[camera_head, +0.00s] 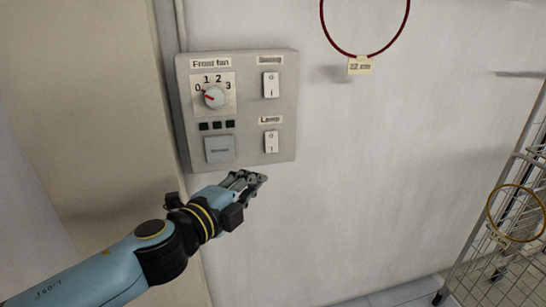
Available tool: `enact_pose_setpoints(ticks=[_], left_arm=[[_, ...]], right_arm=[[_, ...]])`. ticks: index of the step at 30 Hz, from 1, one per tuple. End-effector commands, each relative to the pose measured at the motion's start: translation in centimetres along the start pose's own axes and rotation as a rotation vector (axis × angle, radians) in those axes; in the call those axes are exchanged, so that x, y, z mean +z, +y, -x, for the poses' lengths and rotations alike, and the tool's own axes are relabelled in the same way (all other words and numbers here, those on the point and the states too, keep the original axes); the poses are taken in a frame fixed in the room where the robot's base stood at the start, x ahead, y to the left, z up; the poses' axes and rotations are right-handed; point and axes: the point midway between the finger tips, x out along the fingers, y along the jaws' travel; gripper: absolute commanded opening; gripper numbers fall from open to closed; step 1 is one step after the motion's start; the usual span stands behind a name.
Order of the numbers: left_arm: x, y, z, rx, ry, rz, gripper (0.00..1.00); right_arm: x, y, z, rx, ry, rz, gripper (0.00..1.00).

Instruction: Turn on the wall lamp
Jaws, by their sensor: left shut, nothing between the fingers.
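A grey control panel (243,65) is fixed to the wall at the left of the middle. Its lower right switch (271,141) is a white rocker under a label that reads "Lamp". My left gripper (262,178) is shut and empty, just below the panel's lower edge and below the lamp switch. Whether it touches the wall or panel I cannot tell. The wall lamp itself does not show. My right gripper is not in view.
The panel also holds a fan knob (214,97), another rocker switch (270,85) and a square grey button (219,149). A red hoop (323,27) with a tag hangs at the top. A wire rack (512,215) stands at the right. The wall between is clear.

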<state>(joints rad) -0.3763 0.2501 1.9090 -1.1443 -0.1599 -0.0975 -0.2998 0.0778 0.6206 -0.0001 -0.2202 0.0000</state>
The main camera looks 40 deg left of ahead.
Motion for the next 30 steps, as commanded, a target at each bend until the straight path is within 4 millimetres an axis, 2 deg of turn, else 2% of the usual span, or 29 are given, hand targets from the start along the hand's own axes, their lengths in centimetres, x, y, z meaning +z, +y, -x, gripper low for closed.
enact_pose_setpoints(ticks=[5, 16, 22, 30], left_arm=[[-0.1, -0.4, -2.3, -0.003, 0.000, 0.002, 0.00], [-0.1, -0.2, -10.1, -0.002, 0.000, 0.002, 0.00], [2.2, 0.1, -11.9, 0.000, 0.000, -0.002, 0.00], [2.8, 0.0, -12.6, 0.000, 0.000, 0.001, 0.00]], right_arm=[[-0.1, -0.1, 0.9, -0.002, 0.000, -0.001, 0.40], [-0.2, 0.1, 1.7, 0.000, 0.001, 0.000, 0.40], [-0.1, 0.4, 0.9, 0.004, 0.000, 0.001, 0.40], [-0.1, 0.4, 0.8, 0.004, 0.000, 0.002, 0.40]])
